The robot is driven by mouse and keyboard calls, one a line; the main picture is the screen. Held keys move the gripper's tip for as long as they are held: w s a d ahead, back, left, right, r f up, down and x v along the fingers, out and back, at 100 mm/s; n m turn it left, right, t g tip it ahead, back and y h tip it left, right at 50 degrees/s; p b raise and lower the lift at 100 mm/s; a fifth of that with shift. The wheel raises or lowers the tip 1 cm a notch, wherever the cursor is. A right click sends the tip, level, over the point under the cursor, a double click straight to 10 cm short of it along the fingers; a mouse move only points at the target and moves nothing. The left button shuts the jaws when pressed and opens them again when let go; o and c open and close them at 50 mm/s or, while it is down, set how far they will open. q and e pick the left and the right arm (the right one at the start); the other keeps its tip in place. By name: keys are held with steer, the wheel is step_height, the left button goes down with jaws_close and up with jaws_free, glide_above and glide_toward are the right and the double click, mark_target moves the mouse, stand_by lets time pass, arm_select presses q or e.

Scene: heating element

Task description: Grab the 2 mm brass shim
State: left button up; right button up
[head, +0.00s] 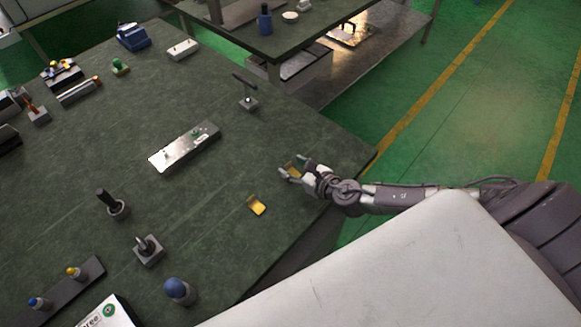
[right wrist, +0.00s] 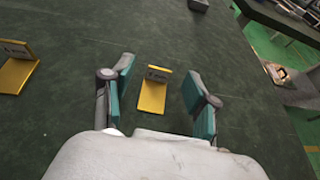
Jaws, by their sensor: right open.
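Two yellow brass shims with upright label tabs are on the dark green table. One brass shim (right wrist: 153,96) stands between the spread fingers of my right gripper (right wrist: 158,82) in the right wrist view, apart from both fingers. It is partly hidden by the gripper in the head view. The other brass shim (head: 257,205) lies nearer the front edge in the head view and shows at the left in the right wrist view (right wrist: 16,74). The tab lettering is too small to read surely. My right gripper (head: 294,168) is open and empty. My left gripper is out of view.
A metal plate fixture (head: 172,154) lies at mid table (head: 210,240). A small stand with a black handle (head: 248,102) is beyond my right gripper. A blue-topped knob (head: 178,290) and small posts stand at the front left. The table around the shims is clear.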

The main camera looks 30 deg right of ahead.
steer(key=shift+x, duration=1.5)
steer(key=shift+s, duration=0.1)
jaws_close()
steer(key=shift+r, duration=0.1)
